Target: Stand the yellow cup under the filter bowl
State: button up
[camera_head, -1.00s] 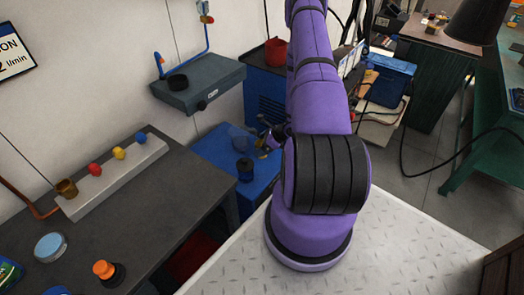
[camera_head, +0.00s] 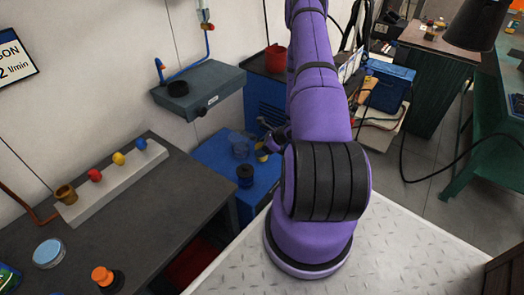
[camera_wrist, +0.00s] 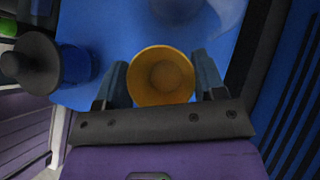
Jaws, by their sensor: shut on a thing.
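My gripper (camera_wrist: 162,82) is shut on the yellow cup (camera_wrist: 163,75), one dark finger on each side. The wrist view looks into its round mouth. In the head view my gripper (camera_head: 268,146) is partly hidden by my arm, and a small patch of the yellow cup (camera_head: 261,155) shows below it. A translucent bluish bowl (camera_head: 240,143), which looks like the filter bowl, is just left of the cup. In the wrist view a grey-blue rounded shape (camera_wrist: 180,8), probably that bowl, is cut off at the top edge beyond the cup. Whether the cup touches the blue surface is unclear.
A black round-topped part (camera_head: 245,175) stands on the blue surface (camera_head: 217,155); it also shows left of my gripper in the wrist view (camera_wrist: 28,62). A grey wall unit (camera_head: 200,86) hangs behind. A dark bench (camera_head: 150,215) lies at left.

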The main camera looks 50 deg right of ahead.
jog(key=shift+s+d+r, duration=0.1)
jog(key=shift+s+r, duration=0.15)
jog(key=shift+r, duration=0.25)
jog(key=shift+s+r, duration=0.25)
jog(key=shift+r, duration=0.2)
jog(key=s+d+r, duration=0.1)
jog(key=s, duration=1.4)
jog(key=shift+d+r, duration=0.15)
